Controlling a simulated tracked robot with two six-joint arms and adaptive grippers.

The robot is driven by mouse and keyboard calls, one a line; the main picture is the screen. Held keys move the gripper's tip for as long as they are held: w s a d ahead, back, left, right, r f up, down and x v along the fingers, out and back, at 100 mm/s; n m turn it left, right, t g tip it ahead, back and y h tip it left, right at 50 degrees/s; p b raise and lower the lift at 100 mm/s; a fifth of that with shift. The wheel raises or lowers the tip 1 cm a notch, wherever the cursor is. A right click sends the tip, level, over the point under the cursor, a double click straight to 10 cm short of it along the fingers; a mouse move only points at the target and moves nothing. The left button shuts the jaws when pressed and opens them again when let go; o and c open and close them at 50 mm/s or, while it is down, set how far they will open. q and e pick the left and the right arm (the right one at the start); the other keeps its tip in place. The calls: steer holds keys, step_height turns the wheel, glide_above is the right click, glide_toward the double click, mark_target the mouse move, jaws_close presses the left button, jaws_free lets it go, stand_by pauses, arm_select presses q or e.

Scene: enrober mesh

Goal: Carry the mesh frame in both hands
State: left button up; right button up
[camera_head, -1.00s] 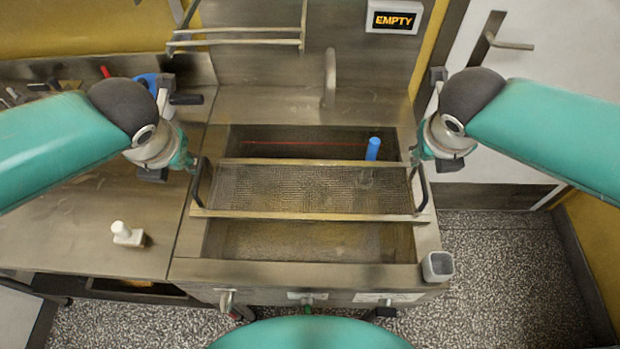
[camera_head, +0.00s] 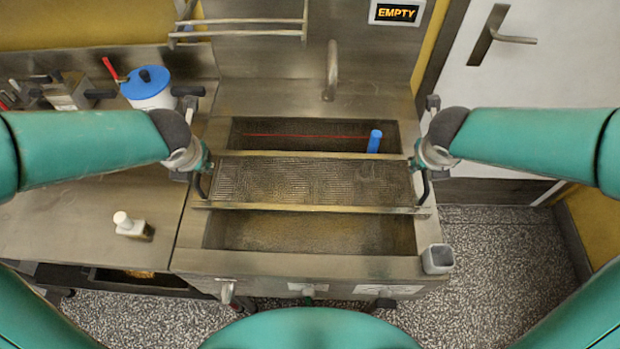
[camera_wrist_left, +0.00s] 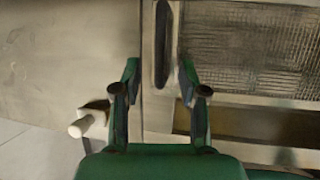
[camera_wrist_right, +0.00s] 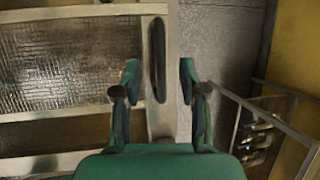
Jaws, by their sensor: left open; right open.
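The mesh frame (camera_head: 312,182) lies across the steel tank, with a dark handle at each end. Its mesh also shows in the left wrist view (camera_wrist_left: 250,50) and the right wrist view (camera_wrist_right: 70,65). My left gripper (camera_head: 203,180) is at the left handle. In the left wrist view my left gripper (camera_wrist_left: 160,80) is open, its fingers on either side of the dark left handle (camera_wrist_left: 162,45). My right gripper (camera_head: 425,172) is at the right handle. In the right wrist view my right gripper (camera_wrist_right: 158,78) is open, its fingers either side of the dark right handle (camera_wrist_right: 157,60).
The steel tank (camera_head: 300,262) has a blue cylinder (camera_head: 375,141) near its back and a grey cup (camera_head: 437,259) at its front right corner. A display (camera_head: 397,13) reads EMPTY.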

arm_select(q)
steer(key=shift+x, duration=2.6)
arm_select(e)
steer(key=shift+x, duration=2.6)
arm_select(q)
jaws_close()
arm_select(e)
jaws_close()
arm_select(q)
steer(key=shift+w+r, duration=0.1)
arm_select(e)
steer(key=shift+r, duration=0.1)
